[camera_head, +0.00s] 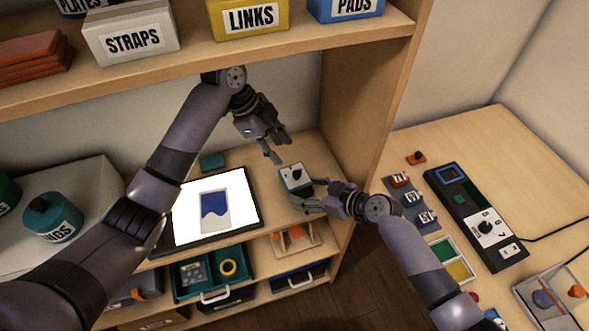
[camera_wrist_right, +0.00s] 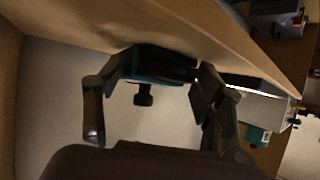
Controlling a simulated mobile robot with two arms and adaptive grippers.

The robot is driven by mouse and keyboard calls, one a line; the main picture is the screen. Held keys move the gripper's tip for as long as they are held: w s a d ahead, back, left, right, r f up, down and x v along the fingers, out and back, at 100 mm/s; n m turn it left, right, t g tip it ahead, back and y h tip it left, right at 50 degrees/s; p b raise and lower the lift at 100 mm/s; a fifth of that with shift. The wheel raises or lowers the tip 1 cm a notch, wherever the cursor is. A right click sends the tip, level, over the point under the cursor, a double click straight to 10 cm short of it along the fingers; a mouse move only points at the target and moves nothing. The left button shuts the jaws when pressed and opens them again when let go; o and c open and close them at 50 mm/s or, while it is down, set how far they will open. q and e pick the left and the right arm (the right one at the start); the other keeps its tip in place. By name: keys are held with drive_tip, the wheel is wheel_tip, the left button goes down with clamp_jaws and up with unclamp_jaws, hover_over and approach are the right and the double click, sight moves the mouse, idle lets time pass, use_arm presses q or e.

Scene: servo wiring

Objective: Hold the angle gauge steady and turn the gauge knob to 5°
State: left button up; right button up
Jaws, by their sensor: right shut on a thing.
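The angle gauge (camera_head: 291,184) is a small teal block with a white face and a dark mark or knob on it. It is at the right end of the shelf board, right of the screen. My right gripper (camera_head: 312,194) is shut on it from the right. In the right wrist view the gauge (camera_wrist_right: 160,62) sits between the fingertips, with a dark knob-like part (camera_wrist_right: 144,96) sticking out. The knob's angle is too small to read. My left gripper (camera_head: 280,149) is open and empty, above and slightly left of the gauge, apart from it.
A tablet-like screen (camera_head: 248,227) lies left of the gauge, with a teal block (camera_head: 212,161) behind it. The upper shelf (camera_head: 200,73) hangs above, with labelled boxes. A wooden side panel (camera_head: 374,105) stands right of the grippers. A workbench (camera_head: 490,135) with a device is further right.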

sight(296, 173)
use_arm(q)
drive_tip(key=x, duration=1)
drive_tip(key=shift+d+f, duration=0.1)
drive_tip(key=shift+f, duration=0.2)
drive_tip(key=shift+c, duration=0.4)
clamp_jaws()
